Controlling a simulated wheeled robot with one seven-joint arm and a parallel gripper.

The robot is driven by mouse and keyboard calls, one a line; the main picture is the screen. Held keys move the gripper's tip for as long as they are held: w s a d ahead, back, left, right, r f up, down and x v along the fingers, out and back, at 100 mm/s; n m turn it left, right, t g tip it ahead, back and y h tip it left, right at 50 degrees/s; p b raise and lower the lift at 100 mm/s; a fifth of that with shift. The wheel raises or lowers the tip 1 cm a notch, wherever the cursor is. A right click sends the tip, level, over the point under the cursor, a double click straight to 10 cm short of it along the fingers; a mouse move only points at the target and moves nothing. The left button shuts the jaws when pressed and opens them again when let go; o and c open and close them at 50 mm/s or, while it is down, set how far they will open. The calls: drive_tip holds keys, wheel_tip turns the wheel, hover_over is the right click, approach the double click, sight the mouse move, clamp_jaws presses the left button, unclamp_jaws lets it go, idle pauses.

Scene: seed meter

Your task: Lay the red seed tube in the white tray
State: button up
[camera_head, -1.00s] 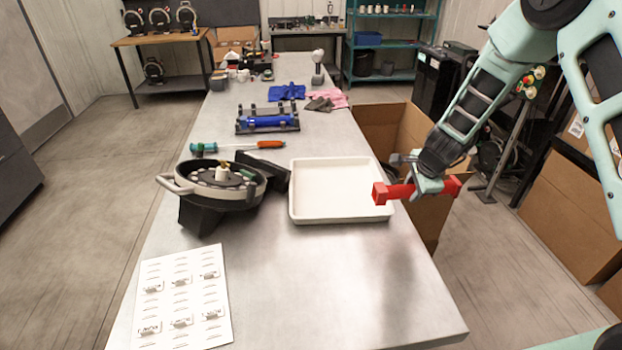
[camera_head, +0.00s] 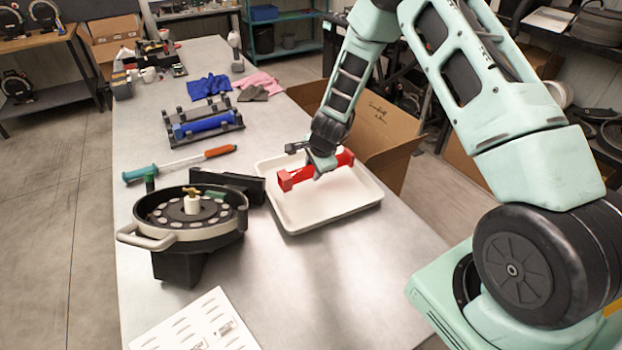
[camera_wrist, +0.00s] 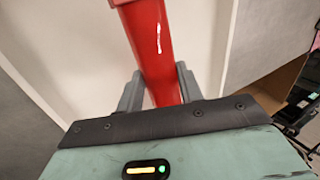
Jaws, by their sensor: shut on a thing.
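The red seed tube (camera_head: 297,178) is held by my gripper (camera_head: 322,167) near its middle. In the head view it is over the white tray (camera_head: 333,211), lying roughly level and slanting a little across it. In the wrist view the red tube (camera_wrist: 150,45) runs up between the two grey fingers of my gripper (camera_wrist: 160,88), with the pale tray floor (camera_wrist: 205,40) behind it. I cannot tell how far the tube is above the tray floor. The tray is otherwise empty where it shows.
The round black seed meter (camera_head: 190,213) stands left of the tray, with a black block (camera_head: 228,185) between. A cardboard box (camera_head: 370,130) stands beyond the table's right edge.

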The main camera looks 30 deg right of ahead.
drive_tip(key=shift+f+p, duration=0.55)
drive_tip(key=shift+f, duration=1.7)
drive_tip(key=shift+f, duration=0.2)
drive_tip(key=o, duration=0.7)
drive_tip(key=shift+o, duration=0.2)
